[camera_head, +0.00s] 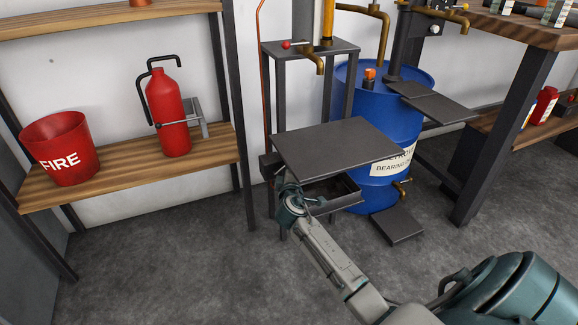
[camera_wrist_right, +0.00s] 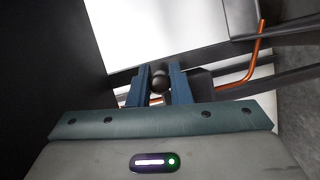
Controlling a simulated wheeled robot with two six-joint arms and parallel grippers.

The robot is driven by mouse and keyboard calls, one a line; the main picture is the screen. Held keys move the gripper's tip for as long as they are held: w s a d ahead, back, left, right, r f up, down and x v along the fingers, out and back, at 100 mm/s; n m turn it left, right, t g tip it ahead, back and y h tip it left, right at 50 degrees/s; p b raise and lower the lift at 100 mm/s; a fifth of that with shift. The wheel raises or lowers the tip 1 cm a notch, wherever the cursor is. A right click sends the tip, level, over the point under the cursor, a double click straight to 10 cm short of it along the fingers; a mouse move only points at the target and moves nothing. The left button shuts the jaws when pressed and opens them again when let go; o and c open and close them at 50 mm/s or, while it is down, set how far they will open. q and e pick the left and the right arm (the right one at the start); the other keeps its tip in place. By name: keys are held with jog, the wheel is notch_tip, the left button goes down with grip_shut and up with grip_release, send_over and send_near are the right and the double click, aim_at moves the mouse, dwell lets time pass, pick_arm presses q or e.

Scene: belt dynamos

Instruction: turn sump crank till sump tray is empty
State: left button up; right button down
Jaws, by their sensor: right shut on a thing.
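My right gripper (camera_head: 282,186) reaches in from the lower right to the front left of the grey metal stand. In the right wrist view its two blue fingers (camera_wrist_right: 160,88) are shut on a dark round knob (camera_wrist_right: 160,79), which looks like the sump crank's handle. In the head view the gripper mostly hides the knob, with a small dark block (camera_head: 269,165) just behind. The dark sump tray (camera_head: 350,187) sits under a flat grey plate (camera_head: 335,143). The plate and my arm hide part of it, and I cannot tell what it holds. My left gripper is not in view.
A blue drum (camera_head: 378,120) with a brass tap stands right behind the tray. A low dark plate (camera_head: 397,225) is near the floor. A shelf at left holds a red fire bucket (camera_head: 62,147) and extinguisher (camera_head: 167,110). A wooden bench (camera_head: 520,32) stands right. Front floor is clear.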

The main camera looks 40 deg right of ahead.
jog(key=shift+d+f+m, duration=0.1)
jog(key=shift+f+m, duration=0.1)
jog(key=shift+m, duration=0.1)
dwell(0.4)
jog(key=c, duration=1.3)
grip_release()
jog(key=p+v, duration=0.3)
jog(key=v, duration=0.8)
jog(key=shift+d+r, duration=0.15)
